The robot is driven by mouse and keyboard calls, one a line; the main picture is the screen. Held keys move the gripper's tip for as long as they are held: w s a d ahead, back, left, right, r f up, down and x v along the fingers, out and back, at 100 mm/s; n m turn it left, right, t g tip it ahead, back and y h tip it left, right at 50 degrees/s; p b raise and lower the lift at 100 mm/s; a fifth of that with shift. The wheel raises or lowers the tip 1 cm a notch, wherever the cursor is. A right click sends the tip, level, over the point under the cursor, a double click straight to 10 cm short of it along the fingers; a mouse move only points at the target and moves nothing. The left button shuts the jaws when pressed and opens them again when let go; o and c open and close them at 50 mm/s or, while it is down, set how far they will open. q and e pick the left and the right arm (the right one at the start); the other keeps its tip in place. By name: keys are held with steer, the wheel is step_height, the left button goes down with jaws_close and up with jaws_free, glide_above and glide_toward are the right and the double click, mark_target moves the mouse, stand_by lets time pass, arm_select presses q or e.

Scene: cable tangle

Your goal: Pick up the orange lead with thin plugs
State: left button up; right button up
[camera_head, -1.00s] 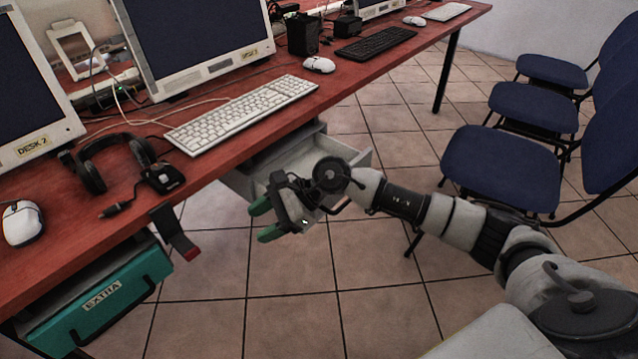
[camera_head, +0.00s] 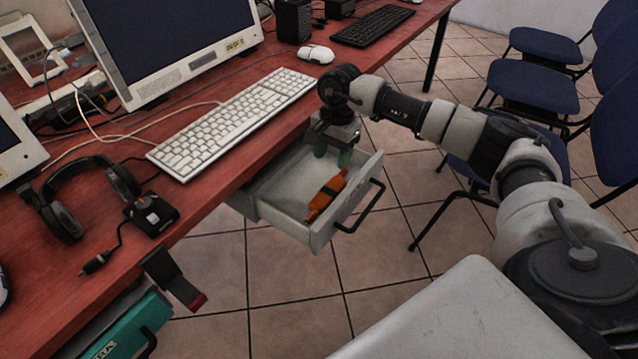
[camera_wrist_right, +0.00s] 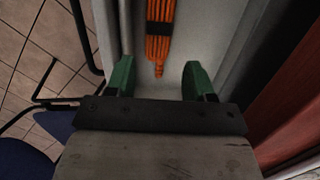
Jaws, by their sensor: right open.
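An orange lead (camera_head: 327,196), bundled with a black band around its middle, lies in the open drawer (camera_head: 277,187) under the desk. It also shows in the right wrist view (camera_wrist_right: 160,42), at the top middle. My right gripper (camera_head: 333,154) is open and empty, its green fingertips pointing down over the far end of the drawer, apart from the lead. In the right wrist view the gripper (camera_wrist_right: 156,80) has its fingers spread to either side of the line of the lead. The lead's plugs are too small to make out. My left gripper is not in view.
The red desk (camera_head: 205,207) overhangs the drawer, with a white keyboard (camera_head: 232,122), headphones (camera_head: 88,195) and a mouse (camera_head: 318,54) on it. The drawer's black handle (camera_head: 362,207) sticks out in front. Blue chairs (camera_head: 532,92) stand at the right. A teal box (camera_head: 128,328) hangs below the desk.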

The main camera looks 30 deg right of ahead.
glide_above(328, 191)
steer(key=f, duration=0.4)
steer(key=shift+d+f+b, duration=0.4)
steer(key=shift+f, duration=0.35)
steer(key=f, duration=0.3)
steer(key=f+b, duration=0.1)
steer(key=shift+a+f, duration=0.15)
steer(key=shift+a, duration=0.15)
steer(key=shift+f, duration=0.25)
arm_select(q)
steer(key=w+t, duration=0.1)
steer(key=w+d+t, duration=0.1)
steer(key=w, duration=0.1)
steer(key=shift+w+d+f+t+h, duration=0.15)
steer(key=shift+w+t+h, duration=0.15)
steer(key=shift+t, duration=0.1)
arm_select(e)
steer(key=c, duration=0.6)
